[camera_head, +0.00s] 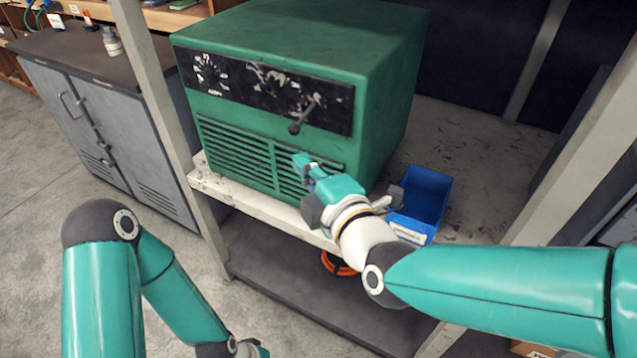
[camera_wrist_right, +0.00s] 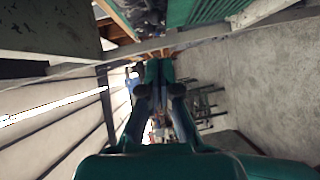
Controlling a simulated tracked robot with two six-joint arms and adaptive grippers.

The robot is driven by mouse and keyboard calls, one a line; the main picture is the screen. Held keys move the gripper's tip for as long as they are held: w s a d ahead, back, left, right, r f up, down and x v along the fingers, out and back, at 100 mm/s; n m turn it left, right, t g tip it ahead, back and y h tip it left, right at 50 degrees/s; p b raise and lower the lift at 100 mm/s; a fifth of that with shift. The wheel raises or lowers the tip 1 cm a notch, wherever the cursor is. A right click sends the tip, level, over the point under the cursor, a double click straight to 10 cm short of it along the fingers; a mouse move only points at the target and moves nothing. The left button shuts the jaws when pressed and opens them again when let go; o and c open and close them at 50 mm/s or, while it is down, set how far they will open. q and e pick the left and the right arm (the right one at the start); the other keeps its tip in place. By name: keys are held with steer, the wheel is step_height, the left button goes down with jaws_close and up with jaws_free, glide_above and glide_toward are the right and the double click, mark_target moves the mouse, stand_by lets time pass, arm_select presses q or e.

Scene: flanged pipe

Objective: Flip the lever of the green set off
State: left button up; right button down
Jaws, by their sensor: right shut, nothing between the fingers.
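The green set (camera_head: 300,50) is a boxy, worn metal case standing on a shelf. Its front has a black, chipped strip above slatted vents. The lever (camera_head: 305,113) sticks out from the right part of that strip, its dark knob end pointing down and left. My right gripper (camera_head: 303,164) is shut and empty in front of the vents, below the lever and apart from it. Its closed fingers also show in the right wrist view (camera_wrist_right: 158,75), where the lever cannot be made out. My left arm hangs low at left, its end cut off by the bottom edge.
A blue bin (camera_head: 424,197) stands on the shelf (camera_head: 480,150) right of the set, close to my right wrist. Pale rack posts (camera_head: 165,95) rise at left and right. A grey cabinet (camera_head: 115,140) stands at left. An orange coil (camera_head: 338,265) lies below.

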steer(key=v, duration=0.5)
steer(key=shift+a+r, duration=0.15)
steer(key=shift+r, duration=0.05)
